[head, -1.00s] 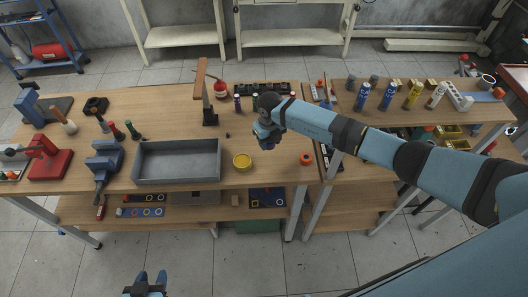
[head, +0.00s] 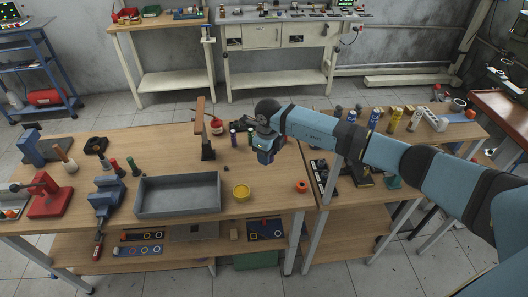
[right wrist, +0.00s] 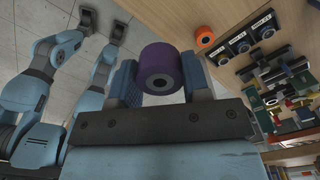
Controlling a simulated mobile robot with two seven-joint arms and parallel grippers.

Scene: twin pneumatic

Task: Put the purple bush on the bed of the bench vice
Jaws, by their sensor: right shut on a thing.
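My right gripper (right wrist: 166,85) is shut on the purple bush (right wrist: 165,68), a short cylinder with a dark bore, held between the two fingers. In the head view my right gripper (head: 265,154) hangs above the back right part of the wooden bench, clear of the top. The bush is hard to make out there. The bench vice (head: 107,195) is blue with a dark handle and stands near the front edge on the left, well left of the gripper. Its bed is too small to see clearly. My left gripper is not in the head view.
A grey open tray (head: 178,211) stands just right of the vice. A red press (head: 48,198) and green-handled tools (head: 133,167) flank the vice.

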